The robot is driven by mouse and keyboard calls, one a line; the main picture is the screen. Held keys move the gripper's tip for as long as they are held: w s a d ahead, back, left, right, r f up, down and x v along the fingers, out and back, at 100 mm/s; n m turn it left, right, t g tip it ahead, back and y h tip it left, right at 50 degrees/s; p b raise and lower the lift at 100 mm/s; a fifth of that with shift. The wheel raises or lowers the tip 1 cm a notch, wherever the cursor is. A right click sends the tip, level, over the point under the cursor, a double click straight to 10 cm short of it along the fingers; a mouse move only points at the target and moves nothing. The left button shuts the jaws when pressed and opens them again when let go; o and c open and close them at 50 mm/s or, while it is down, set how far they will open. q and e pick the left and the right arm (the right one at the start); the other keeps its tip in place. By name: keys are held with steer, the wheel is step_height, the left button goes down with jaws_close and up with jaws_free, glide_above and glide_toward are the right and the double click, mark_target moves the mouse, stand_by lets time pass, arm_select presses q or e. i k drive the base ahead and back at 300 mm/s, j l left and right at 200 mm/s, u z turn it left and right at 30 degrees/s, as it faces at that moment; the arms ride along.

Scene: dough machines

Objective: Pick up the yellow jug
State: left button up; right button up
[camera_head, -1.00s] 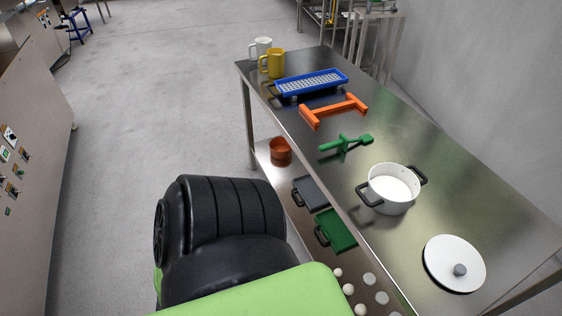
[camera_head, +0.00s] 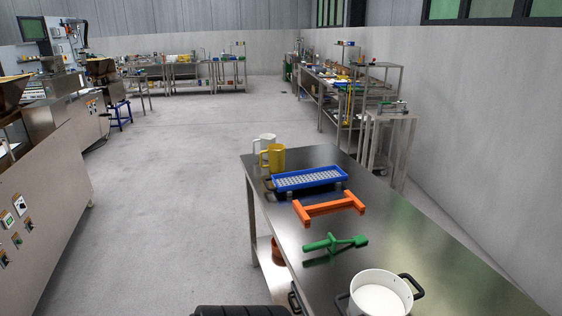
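The yellow jug (camera_head: 275,158) stands upright at the far left end of the steel table (camera_head: 425,235), its handle toward the left. A white jug (camera_head: 264,141) stands just behind it, partly hidden by it. Neither of my grippers shows in the head view. Only a small black part of my own body shows at the bottom edge, well short of the jugs.
On the table, nearer than the jug, are a blue tray (camera_head: 309,179), an orange tool (camera_head: 328,206), a green tool (camera_head: 335,243) and a white pot (camera_head: 381,293). The floor (camera_head: 170,200) left of the table is clear. A machine (camera_head: 42,200) stands far left.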

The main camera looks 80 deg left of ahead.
mark_target(276, 152)
steer(key=u, duration=1.35)
